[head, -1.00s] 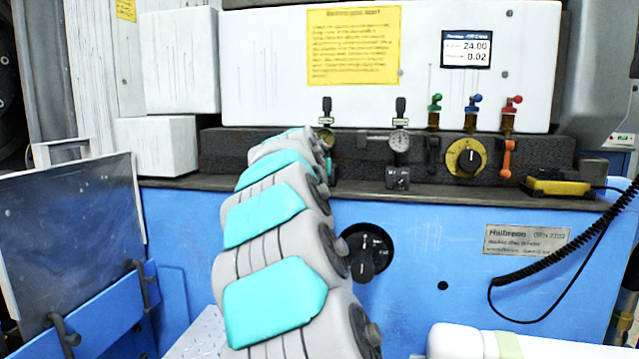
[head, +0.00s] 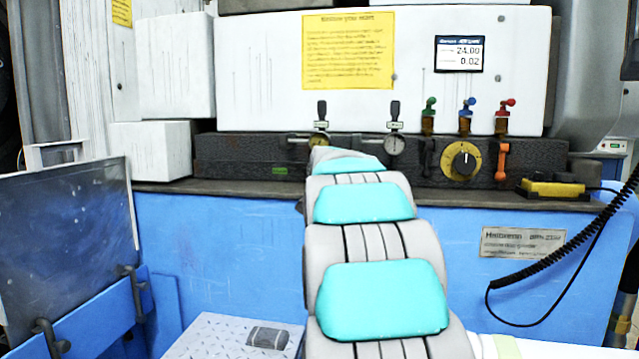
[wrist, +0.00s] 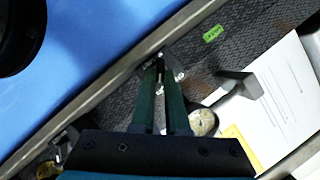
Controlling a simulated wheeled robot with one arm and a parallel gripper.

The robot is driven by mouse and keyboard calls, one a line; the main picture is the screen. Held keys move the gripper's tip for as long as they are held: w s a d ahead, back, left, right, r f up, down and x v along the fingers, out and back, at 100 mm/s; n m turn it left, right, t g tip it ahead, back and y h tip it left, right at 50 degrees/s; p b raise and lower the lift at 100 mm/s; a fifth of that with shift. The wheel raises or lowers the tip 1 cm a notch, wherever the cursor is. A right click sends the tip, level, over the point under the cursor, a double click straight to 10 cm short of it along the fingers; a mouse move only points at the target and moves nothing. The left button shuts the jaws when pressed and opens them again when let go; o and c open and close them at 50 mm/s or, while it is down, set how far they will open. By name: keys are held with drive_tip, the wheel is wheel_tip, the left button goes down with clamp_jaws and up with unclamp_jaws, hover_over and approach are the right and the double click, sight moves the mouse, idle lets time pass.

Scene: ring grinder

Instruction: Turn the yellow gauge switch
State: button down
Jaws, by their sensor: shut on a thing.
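The switch lever is mostly hidden between the fingertips. In the head view my arm hides the gripper and the switch.
A yellow pendant (head: 553,188) lies on the ledge. A green label (wrist: 213,33) marks the rail.

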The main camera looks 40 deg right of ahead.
idle(0.4)
drive_tip(key=c, duration=1.2)
unclamp_jaws()
drive_tip(key=shift+s, duration=0.1)
drive_tip(key=v, duration=0.7)
drive_tip(key=shift+s, duration=0.3)
drive_tip(key=shift+a, duration=0.15)
